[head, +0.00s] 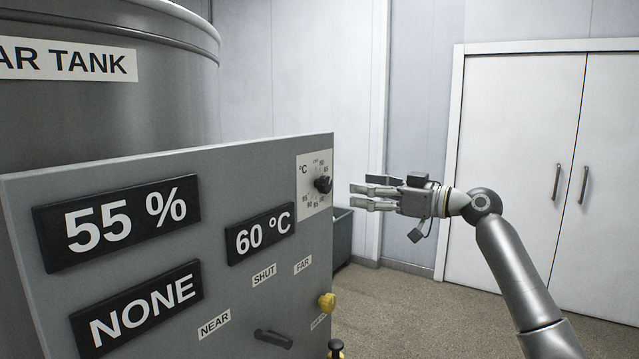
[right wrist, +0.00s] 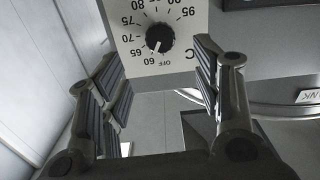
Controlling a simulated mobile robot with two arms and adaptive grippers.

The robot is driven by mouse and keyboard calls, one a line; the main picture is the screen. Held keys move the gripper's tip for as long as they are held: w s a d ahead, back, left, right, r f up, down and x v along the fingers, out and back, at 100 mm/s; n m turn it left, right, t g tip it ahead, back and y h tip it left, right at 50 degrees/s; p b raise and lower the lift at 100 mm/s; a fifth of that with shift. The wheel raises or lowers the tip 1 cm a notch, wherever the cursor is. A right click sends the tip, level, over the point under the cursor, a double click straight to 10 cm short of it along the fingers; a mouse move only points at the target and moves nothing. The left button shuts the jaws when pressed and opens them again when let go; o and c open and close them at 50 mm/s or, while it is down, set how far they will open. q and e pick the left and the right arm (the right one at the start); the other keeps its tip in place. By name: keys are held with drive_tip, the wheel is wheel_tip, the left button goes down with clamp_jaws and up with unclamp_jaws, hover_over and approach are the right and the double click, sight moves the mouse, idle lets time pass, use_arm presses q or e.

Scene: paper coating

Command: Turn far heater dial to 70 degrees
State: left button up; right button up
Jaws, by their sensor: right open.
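The heater dial (head: 323,184) is a black knob on a white scale plate (head: 313,205) at the right edge of the grey panel. In the right wrist view the knob (right wrist: 160,37) appears upside down, its white mark toward the 60 side of the scale. The temperature display (head: 261,233) reads 60 °C. My right gripper (head: 352,193) is open and empty, just right of the knob and apart from it. In the right wrist view its fingers (right wrist: 158,78) stand on either side, short of the knob. My left gripper is in neither view.
The grey panel (head: 150,285) also carries 55 % and NONE displays, a black lever (head: 273,339) below a SHUT label, and a yellow knob (head: 327,302). A tank (head: 110,110) stands behind it. A dark green bin (head: 342,238) is behind the panel's right edge. Floor at right is clear.

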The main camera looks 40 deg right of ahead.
sight(328, 184)
drive_tip(key=p+x, duration=0.3)
drive_tip(key=x, duration=0.2)
drive_tip(key=p+x, duration=0.2)
drive_tip(key=shift+w+a+r+p, duration=0.15)
drive_tip(key=shift+w+r+p, duration=0.1)
drive_tip(key=shift+w+p, duration=0.15)
drive_tip(key=shift+w+a+f, duration=0.1)
drive_tip(key=shift+w, duration=0.25)
drive_tip(key=shift+w+p, duration=0.3)
drive_tip(key=shift+w+a+f, duration=0.15)
drive_tip(key=shift+w, duration=0.1)
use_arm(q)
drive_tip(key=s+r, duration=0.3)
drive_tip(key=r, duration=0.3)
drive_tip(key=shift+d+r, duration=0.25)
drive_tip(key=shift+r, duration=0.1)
use_arm(e)
drive_tip(key=c, duration=1)
